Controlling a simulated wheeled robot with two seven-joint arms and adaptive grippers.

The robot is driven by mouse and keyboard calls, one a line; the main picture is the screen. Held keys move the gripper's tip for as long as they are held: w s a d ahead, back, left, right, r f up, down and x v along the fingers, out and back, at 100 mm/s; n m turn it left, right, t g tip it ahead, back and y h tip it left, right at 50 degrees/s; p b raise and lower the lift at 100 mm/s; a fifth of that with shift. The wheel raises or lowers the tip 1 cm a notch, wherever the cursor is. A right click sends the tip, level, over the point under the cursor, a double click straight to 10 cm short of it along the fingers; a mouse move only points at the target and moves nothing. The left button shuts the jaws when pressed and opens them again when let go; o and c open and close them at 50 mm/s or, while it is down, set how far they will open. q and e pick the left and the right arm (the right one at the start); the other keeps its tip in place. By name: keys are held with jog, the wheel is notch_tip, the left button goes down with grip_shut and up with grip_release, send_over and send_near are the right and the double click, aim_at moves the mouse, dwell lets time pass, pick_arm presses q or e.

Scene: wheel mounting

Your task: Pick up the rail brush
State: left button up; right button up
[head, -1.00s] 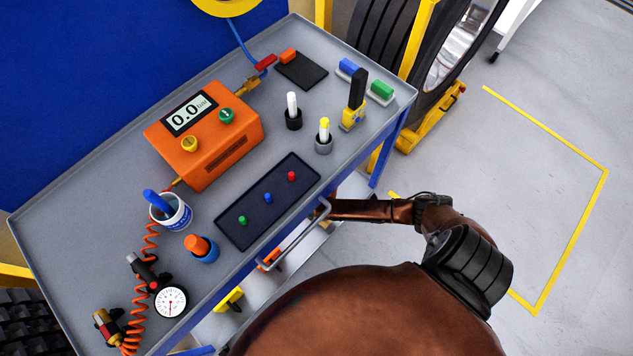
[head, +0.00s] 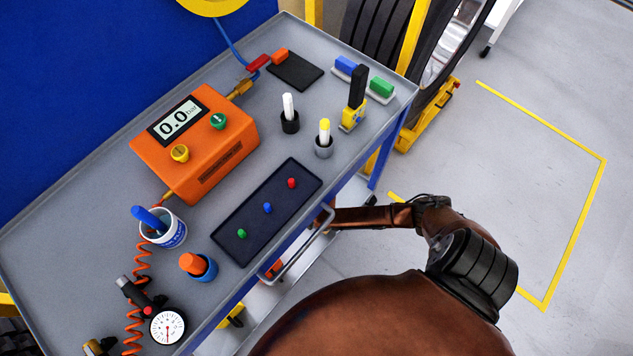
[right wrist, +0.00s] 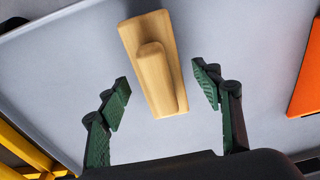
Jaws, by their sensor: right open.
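A light wooden block with a raised rounded grip, which looks like the rail brush (right wrist: 172,45), lies on a grey surface in the right wrist view. Bristles cannot be seen. My right gripper (right wrist: 164,84) is open, its two green-padded fingers apart to the left and right of the block's lower part. The fingers do not appear to touch it, and nothing is held. I cannot make out this block in the head view. My left gripper is not in view.
The grey table (head: 75,235) holds an orange gauge box (head: 215,155), a white cup with a blue-handled tool (head: 150,218), a dark tray (head: 240,215) and a dial gauge (head: 168,327). In the right wrist view, an orange object (right wrist: 308,75) stands at the right.

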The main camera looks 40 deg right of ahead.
jog(key=shift+c, duration=0.5)
jog(key=c, duration=1.4)
jog(key=shift+o, duration=0.2)
jog(key=shift+r, duration=0.15)
